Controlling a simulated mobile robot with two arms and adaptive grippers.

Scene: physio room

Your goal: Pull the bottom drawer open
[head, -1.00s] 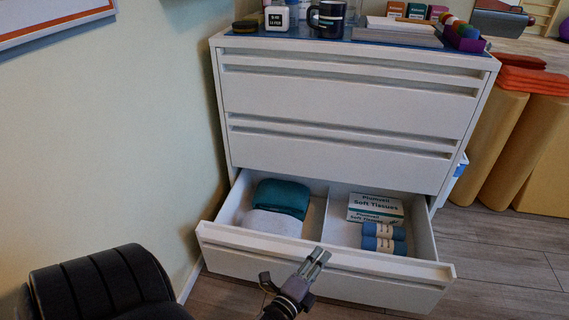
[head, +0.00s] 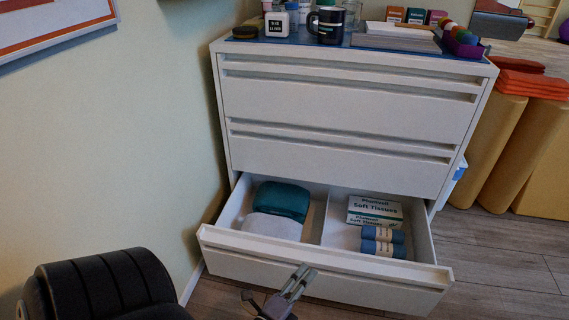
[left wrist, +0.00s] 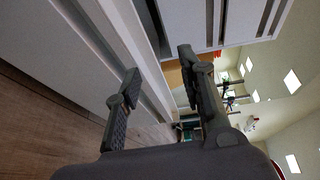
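The white bottom drawer (head: 345,276) stands well open from the white cabinet (head: 340,155). It holds a teal folded cloth (head: 281,200), a pale folded cloth (head: 272,227), tissue boxes (head: 374,210) and blue rolls (head: 383,241). My left gripper (head: 303,272) is in front of the drawer's front panel, below its top edge. In the left wrist view its two fingers (left wrist: 160,72) are spread apart with nothing held between them, and a long white panel edge (left wrist: 118,45) runs close by. My right gripper is not in view.
A black ribbed padded object (head: 105,285) stands at the lower left. The wall (head: 130,140) is close on the left. Tan bolsters (head: 500,150) stand right of the cabinet. The wooden floor (head: 500,255) at the right is clear.

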